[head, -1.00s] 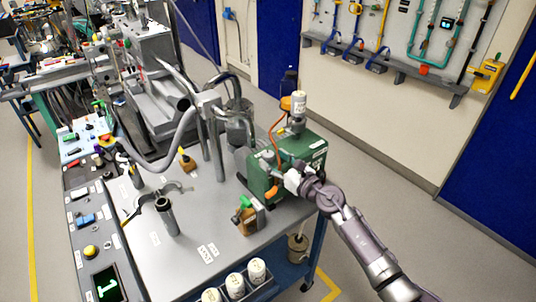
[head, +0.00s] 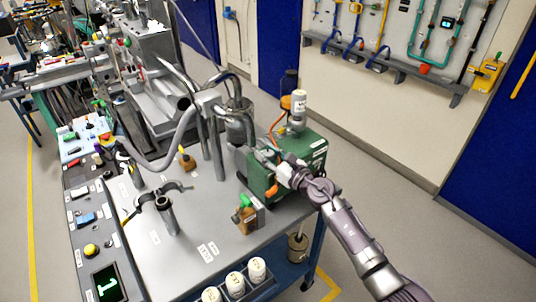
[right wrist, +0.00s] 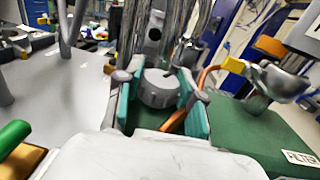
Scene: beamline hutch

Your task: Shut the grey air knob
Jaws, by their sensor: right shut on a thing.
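The grey air knob (right wrist: 158,88) is a ridged round knob in the middle of the right wrist view, above the green pump housing. My right gripper (right wrist: 163,98) has one teal-padded finger on each side of it and is shut on it. In the head view my right gripper (head: 272,170) reaches in from the right to the front of the green pump (head: 305,150); there the fingers and arm largely hide the knob. My left gripper is not in view.
A green-handled valve (head: 245,214) on a brass-coloured block stands at the bench edge, close below the right gripper. An orange hose (right wrist: 200,85) runs beside the right finger. Grey vertical pipes (head: 215,140) stand left of the pump. The bench front (head: 185,262) has bare room.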

